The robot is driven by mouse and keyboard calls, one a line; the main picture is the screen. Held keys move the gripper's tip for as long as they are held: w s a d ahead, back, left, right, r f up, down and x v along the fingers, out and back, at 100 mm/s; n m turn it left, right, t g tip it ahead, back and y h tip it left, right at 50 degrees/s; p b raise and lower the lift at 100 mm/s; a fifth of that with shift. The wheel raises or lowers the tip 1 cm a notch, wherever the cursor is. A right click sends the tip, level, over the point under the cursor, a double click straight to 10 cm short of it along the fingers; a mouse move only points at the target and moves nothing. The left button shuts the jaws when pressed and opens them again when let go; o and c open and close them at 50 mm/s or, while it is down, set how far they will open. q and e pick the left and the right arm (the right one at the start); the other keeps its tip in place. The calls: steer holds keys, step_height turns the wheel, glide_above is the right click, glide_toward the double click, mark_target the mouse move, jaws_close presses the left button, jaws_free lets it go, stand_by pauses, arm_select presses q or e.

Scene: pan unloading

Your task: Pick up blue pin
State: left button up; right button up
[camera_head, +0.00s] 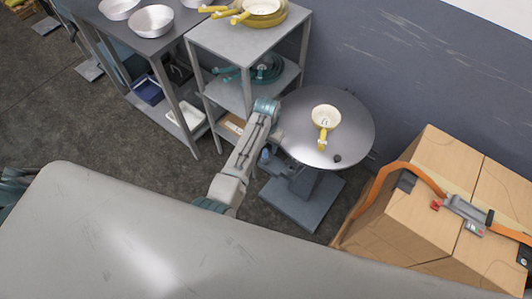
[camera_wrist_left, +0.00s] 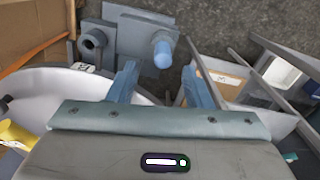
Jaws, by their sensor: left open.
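The blue pin (camera_wrist_left: 163,52) is a short rounded peg on the grey-blue stand (camera_wrist_left: 140,38) in the left wrist view. It shows small at the left edge of the round table in the head view (camera_head: 265,155). My left gripper (camera_wrist_left: 160,72) is open, with its two blue fingers apart and nothing between them. The pin appears between and beyond the fingertips, apart from them. In the head view my left arm reaches up to the table's left side, and its fingers are hard to make out. My right gripper is not in view.
A grey shelf (camera_head: 240,45) with pans stands behind my arm. Strapped cardboard boxes (camera_head: 430,205) stand at the right.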

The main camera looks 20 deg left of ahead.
mark_target(265, 151)
arm_select(q)
steer(key=f, duration=0.1)
steer(key=f+p, duration=0.1)
steer(key=f, duration=0.1)
steer(key=shift+s+a+f, duration=0.25)
steer(key=shift+f, duration=0.15)
steer(key=shift+f+p, duration=0.3)
steer(key=shift+f, duration=0.5)
jaws_close()
